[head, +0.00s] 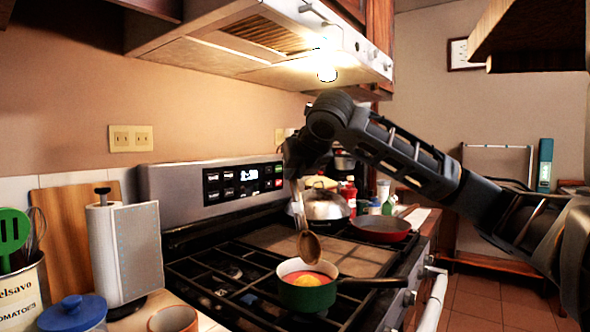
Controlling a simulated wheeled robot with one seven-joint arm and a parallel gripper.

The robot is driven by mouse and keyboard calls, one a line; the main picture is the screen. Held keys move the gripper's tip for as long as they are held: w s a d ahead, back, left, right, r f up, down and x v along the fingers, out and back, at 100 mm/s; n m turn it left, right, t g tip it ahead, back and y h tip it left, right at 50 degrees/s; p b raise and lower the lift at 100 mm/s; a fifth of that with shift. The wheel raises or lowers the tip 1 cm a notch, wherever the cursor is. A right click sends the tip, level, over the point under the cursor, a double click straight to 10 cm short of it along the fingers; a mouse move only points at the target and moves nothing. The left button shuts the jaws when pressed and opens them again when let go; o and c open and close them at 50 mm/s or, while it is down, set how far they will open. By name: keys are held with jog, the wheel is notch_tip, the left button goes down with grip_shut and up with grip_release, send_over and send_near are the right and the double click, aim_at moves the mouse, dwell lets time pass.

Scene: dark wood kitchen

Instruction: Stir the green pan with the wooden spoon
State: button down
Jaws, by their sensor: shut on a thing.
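The green pan (308,297) stands on the near part of the stove, its dark handle pointing right. Something red and yellow lies inside it. My gripper (298,178) is above and behind the pan, shut on the wooden spoon (309,246). The spoon hangs head down. Its head is over the pan, at or just above the far rim; I cannot tell whether it touches the contents. The gripper's fingers are dark and partly hidden by the arm.
A red pan (381,229) and a lidded pot (326,205) stand farther back on the stove. Bottles stand behind them. A paper towel roll (125,252), a blue-lidded jar (72,313) and a utensil can (24,292) are at the left. The range hood (270,45) hangs above.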

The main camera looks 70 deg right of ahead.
aim_at(298, 194)
jog(key=shift+f+b, duration=2)
jog(key=shift+f, duration=1.25)
jog(key=shift+d, duration=0.15)
